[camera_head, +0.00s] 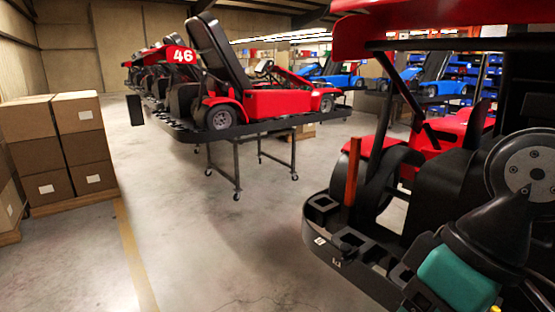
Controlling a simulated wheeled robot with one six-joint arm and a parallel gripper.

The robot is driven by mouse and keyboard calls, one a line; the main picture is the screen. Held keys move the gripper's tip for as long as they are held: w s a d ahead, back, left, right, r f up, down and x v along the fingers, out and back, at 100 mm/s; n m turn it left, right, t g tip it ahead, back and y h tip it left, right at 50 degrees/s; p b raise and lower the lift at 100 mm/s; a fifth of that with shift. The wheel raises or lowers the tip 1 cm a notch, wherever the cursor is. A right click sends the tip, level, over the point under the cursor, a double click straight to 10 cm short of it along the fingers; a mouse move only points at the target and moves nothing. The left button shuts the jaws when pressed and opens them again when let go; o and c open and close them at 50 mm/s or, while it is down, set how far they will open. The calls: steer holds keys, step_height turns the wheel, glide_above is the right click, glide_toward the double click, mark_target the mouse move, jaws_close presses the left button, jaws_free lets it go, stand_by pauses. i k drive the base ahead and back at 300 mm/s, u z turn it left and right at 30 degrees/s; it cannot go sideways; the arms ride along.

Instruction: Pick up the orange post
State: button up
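The orange post (350,172) is slim and stands nearly upright. Its lower end is at the black slotted rim (317,209) of the near stand, at the rim's left corner. The black parts of the near red kart are close behind it and to its right. The post's foot is partly hidden by the rim. I cannot make out any gripper fingers in this view. A black shape with a teal block (457,280) fills the lower right corner, and I cannot tell whether it is part of my arm.
The near red kart (462,128) crowds the right side, with a grey wheel-like disc (524,165). A wheeled stand (237,160) with another red kart (270,102) is at the back centre. Brown boxes (78,142) are stacked at left. The concrete floor (205,240) between is clear.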

mark_target(356, 144)
steer(key=u, duration=0.5)
steer(key=k, duration=0.65)
steer(key=u, duration=0.95)
steer(key=k, duration=0.6)
steer(key=u, duration=0.4)
steer(key=i, duration=1.85)
steer(key=z, duration=0.6)
steer(key=i, duration=1.65)
steer(key=z, duration=1.5)
steer(key=i, duration=0.95)
steer(key=z, duration=1.4)
steer(key=i, duration=0.35)
steer(key=z, duration=0.1)
steer(key=k, duration=0.55)
steer(key=u, duration=1.3)
